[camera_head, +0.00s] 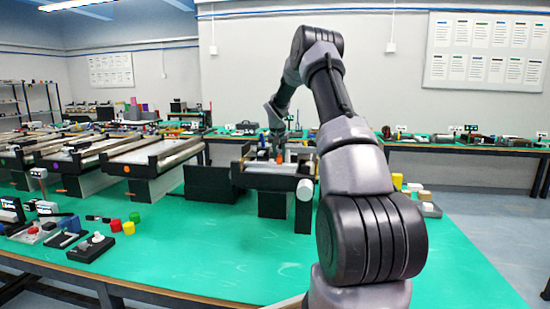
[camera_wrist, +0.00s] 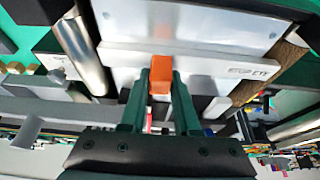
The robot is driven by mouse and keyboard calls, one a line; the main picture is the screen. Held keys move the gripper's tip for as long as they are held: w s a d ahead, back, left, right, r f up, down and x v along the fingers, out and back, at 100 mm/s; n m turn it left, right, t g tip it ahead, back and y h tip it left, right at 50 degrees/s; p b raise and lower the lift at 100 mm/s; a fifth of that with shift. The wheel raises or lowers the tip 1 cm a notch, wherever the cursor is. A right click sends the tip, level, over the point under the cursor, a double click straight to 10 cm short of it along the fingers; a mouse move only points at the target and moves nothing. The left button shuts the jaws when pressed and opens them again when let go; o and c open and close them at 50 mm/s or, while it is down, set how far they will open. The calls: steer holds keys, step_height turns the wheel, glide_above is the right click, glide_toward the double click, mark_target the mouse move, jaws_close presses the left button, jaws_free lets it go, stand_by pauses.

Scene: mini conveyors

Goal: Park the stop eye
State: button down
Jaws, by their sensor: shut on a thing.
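In the wrist view a small orange block (camera_wrist: 161,72) sits between the two green fingers of my gripper (camera_wrist: 161,84), and the fingers are shut on it. A white plate (camera_wrist: 225,20) beside it carries a label reading "STOP EYE" (camera_wrist: 249,71). In the head view my gripper (camera_head: 279,146) reaches down over a short conveyor (camera_head: 268,169) at the middle of the green table. A bit of orange (camera_head: 280,158) shows under it. The contact and the underside of the block are hidden.
More conveyors (camera_head: 150,155) stand in a row at the left. The front of the green table (camera_head: 220,262) is clear.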

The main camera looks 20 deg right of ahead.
mark_target(295, 165)
steer(key=s+d, duration=0.1)
steer(key=d, duration=0.1)
steer(key=s+d, duration=0.2)
steer(key=d, duration=0.1)
steer(key=shift+s+d, duration=0.3)
steer(key=shift+s, duration=0.1)
steer(key=c, duration=0.6)
jaws_free()
steer(key=shift+s+d, duration=0.1)
steer(key=shift+d, duration=0.05)
steer(key=shift+c, duration=0.2)
steer(key=shift+r, duration=0.1)
steer(key=shift+a+r, duration=0.2)
steer(key=shift+r, duration=0.1)
steer(key=v, duration=1)
steer(key=shift+s, duration=0.15)
